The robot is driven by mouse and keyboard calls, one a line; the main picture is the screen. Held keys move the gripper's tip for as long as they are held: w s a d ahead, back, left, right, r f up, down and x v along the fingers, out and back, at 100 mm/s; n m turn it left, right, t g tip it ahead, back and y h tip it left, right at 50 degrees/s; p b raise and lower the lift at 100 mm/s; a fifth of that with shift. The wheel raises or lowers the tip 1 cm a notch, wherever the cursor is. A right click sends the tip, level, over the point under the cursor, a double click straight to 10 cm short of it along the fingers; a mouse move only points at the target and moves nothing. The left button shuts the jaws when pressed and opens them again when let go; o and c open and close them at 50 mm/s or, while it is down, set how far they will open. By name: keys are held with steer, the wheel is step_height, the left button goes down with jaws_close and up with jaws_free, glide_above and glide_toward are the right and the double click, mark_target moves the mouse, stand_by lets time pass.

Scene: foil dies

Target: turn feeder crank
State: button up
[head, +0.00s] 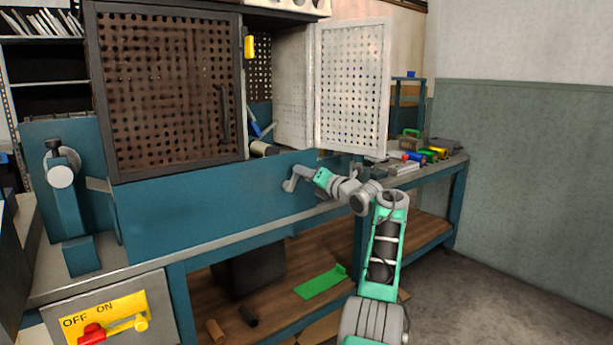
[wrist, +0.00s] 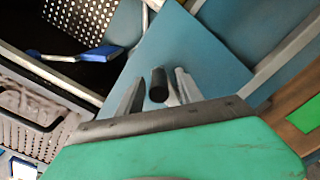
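My gripper (head: 298,176) is in front of the blue panel (head: 215,205) below the mesh cabinet. In the wrist view my gripper (wrist: 158,92) has its two grey fingers apart. A short black cylindrical handle (wrist: 158,84), which looks like the crank's grip, shows between them. A gap seems to show on both sides of it, so the fingers appear to be around it and not closed on it. The rest of the crank cannot be clearly told from the fingers in the head view.
A mesh cabinet door (head: 352,88) stands open above my arm. A blue-handled tool (wrist: 100,52) lies inside the cabinet. An ON/OFF switch plate (head: 106,318) is at lower left. Small tools (head: 425,155) lie on the bench at right. The floor at right is clear.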

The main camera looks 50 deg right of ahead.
steer(key=shift+s+f+b, duration=0.1)
steer(key=shift+s+b, duration=0.25)
steer(key=shift+b, duration=0.1)
steer(key=s+a+b, duration=0.1)
steer(key=s+b, duration=0.2)
steer(key=s, duration=0.4)
steer(key=shift+a, duration=0.25)
